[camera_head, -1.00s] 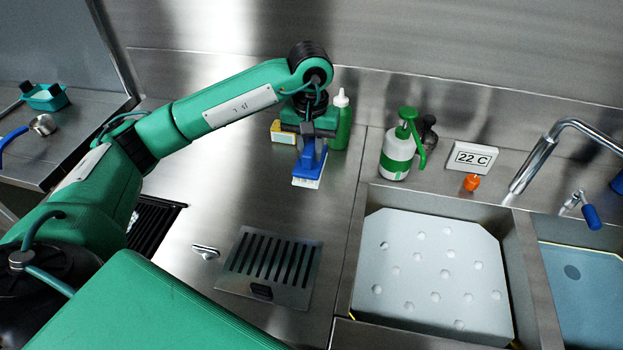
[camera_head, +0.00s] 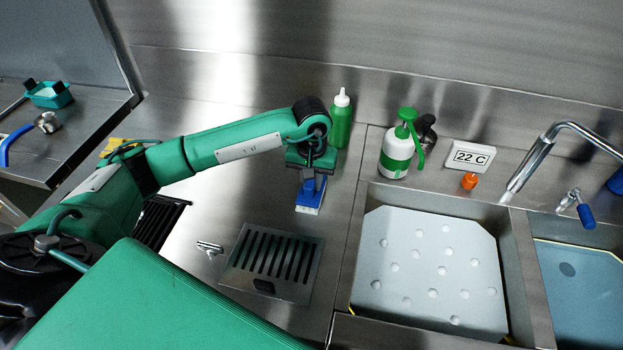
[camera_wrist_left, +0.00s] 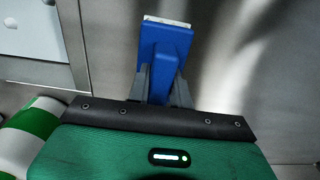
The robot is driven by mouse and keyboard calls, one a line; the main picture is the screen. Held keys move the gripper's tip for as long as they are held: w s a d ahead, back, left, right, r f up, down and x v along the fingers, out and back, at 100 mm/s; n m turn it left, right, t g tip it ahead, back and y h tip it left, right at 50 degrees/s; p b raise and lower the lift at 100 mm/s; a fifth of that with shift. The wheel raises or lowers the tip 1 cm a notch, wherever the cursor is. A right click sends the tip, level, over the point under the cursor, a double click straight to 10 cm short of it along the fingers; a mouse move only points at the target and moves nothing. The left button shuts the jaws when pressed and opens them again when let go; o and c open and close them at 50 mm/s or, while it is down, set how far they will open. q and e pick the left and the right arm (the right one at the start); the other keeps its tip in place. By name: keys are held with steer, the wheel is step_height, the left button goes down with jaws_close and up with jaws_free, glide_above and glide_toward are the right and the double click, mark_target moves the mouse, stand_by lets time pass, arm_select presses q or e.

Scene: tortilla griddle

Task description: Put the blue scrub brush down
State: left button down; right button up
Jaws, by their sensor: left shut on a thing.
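The blue scrub brush (camera_head: 311,189) has a pale bristle edge and is held over the steel counter, behind the slotted drain plate. My left gripper (camera_head: 312,174) is shut on its handle. In the left wrist view the brush (camera_wrist_left: 165,45) sticks out beyond the grey fingers (camera_wrist_left: 162,88), which clasp it from both sides. I cannot tell whether the bristles touch the counter. My right gripper is not in view.
A green bottle (camera_head: 341,120) stands just behind the gripper. A green-and-white spray bottle (camera_head: 396,153) stands to the right, near the sink with a perforated white board (camera_head: 430,265). The slotted plate (camera_head: 272,262) lies in front. Bare counter surrounds the brush.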

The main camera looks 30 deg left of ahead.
arm_select(q)
steer(key=shift+f, duration=0.15)
steer(key=c, duration=1.3)
jaws_free()
steer(key=shift+o, duration=0.2)
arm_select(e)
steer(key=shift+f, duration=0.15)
arm_select(q)
steer(key=shift+r, duration=0.25)
steer(key=shift+w+r, duration=0.1)
steer(key=shift+r, duration=0.2)
step_height(320, 180, up, 11)
steer(key=b, duration=0.3)
steer(key=shift+r, duration=0.15)
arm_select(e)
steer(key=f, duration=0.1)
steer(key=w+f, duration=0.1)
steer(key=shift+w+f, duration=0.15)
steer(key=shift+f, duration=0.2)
